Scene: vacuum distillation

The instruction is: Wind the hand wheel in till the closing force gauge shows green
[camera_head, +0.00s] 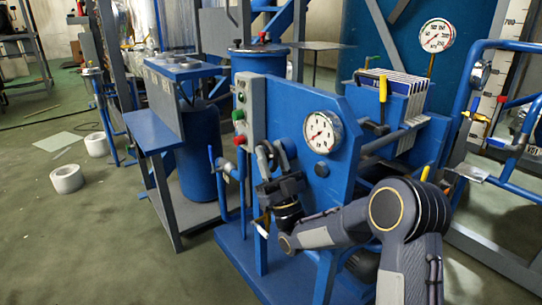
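A white round gauge (323,132) with a metal rim sits on the blue end plate (350,115) of a press; its dial has red marks, but the needle reading is too small to tell. My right gripper (270,155) is at the left face of that plate, left of the gauge, with my arm coming in from the lower right. Dark grey rounded parts show at its fingertips. The hand wheel cannot be told apart from the gripper there, and whether the fingers hold it is unclear. My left gripper is out of view.
A grey box with green and red buttons (239,114) stands close left of my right gripper. White plates (405,82) stand in the press behind the gauge. A second gauge (436,35) rises at the back. Blue pipes (470,90) are on the right. White rolls (67,179) lie on open floor at left.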

